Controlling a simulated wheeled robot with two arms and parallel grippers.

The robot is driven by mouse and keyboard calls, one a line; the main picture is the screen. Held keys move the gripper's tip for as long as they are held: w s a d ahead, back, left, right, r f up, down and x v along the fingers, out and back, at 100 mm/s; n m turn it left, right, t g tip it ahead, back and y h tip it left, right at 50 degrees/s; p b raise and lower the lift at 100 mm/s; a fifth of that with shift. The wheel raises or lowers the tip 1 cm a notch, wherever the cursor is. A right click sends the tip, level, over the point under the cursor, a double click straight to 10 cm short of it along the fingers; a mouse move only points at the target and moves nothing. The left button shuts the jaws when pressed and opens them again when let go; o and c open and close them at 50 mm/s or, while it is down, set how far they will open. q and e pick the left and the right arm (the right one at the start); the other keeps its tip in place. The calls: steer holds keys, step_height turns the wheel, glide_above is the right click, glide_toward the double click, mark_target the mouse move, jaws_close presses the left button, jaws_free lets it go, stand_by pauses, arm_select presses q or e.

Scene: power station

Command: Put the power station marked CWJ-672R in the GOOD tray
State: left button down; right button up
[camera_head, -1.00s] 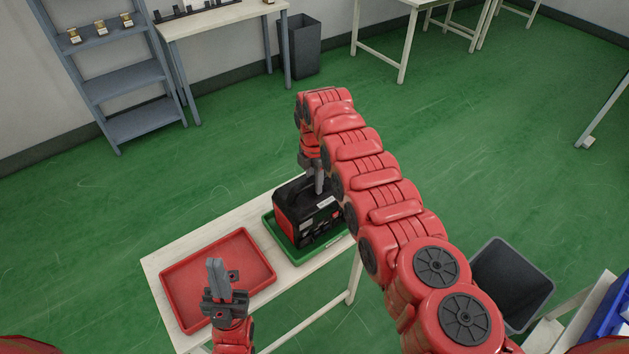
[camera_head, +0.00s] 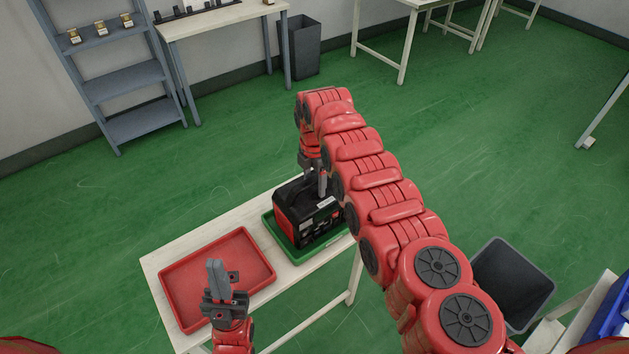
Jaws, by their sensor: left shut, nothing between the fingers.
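The black and red power station (camera_head: 310,217) stands upright in the green tray (camera_head: 297,254) on the white table. A small white label shows on its top edge, but its marking is too small to read. My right gripper (camera_head: 315,184) is at the handle on top of the power station, its fingers apart; the arm hides part of the right side. My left gripper (camera_head: 217,275) is shut and empty, pointing up over the red tray (camera_head: 240,250). The red tray looks empty, though the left gripper hides part of it.
The white table (camera_head: 180,250) has bare strips around the trays. A grey bin (camera_head: 510,280) stands on the floor at the right. A grey shelf (camera_head: 125,80) and a second bin (camera_head: 300,45) stand at the back. Green floor is open behind the table.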

steer(key=shift+f, duration=0.15)
step_height(320, 180, up, 7)
steer(key=p, duration=0.7)
step_height(320, 180, up, 6)
steer(key=w+d+m, duration=0.1)
steer(key=d+m, duration=0.1)
steer(key=m, duration=0.1)
steer(key=shift+d, duration=0.35)
steer(key=shift+w, duration=0.1)
steer(key=shift+d+m+b, duration=0.35)
steer(key=shift+m, duration=0.05)
